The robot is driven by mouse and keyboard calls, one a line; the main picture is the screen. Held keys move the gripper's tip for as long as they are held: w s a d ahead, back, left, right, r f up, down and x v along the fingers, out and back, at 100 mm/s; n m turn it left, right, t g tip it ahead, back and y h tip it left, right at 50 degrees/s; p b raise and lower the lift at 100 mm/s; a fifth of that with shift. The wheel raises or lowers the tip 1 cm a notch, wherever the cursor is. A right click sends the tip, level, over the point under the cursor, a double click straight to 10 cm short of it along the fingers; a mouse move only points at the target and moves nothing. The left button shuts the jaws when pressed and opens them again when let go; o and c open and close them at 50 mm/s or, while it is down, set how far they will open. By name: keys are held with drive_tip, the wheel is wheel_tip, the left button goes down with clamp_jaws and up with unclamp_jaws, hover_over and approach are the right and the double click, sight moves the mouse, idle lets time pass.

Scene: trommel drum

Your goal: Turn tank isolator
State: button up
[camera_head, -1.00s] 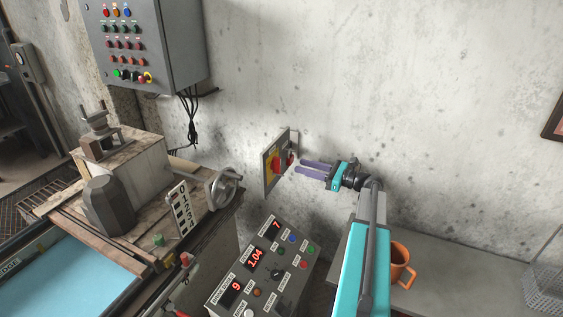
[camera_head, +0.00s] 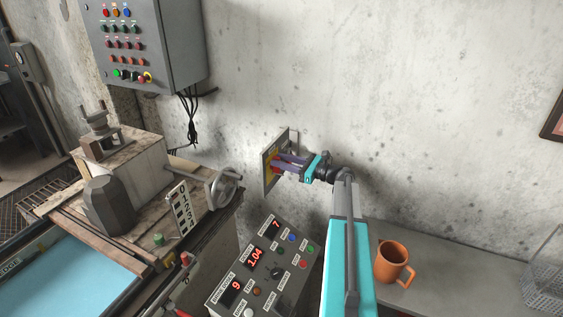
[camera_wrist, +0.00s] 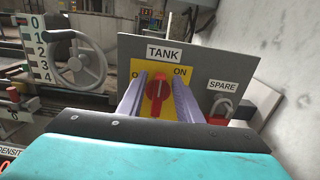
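The tank isolator is a red rotary handle (camera_wrist: 157,92) on a yellow plate (camera_wrist: 182,88), under a "TANK" label with "O" at left and "ON" at right. In the wrist view the handle stands roughly upright. My gripper (camera_wrist: 159,98) has its two purple fingers apart, one on each side of the handle; I see gaps between them and it. In the head view my gripper (camera_head: 285,162) reaches the grey isolator panel (camera_head: 268,178) from the right, and its fingers partly hide the handle.
A padlocked red switch labelled "SPARE" (camera_wrist: 220,110) is close to the right of the fingers. A control console (camera_head: 262,268) with red displays stands below. A handwheel (camera_head: 222,187) is to the left. An orange mug (camera_head: 391,262) stands on the grey bench (camera_head: 440,270).

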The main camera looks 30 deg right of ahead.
clamp_jaws()
drive_tip(key=shift+a, duration=0.15)
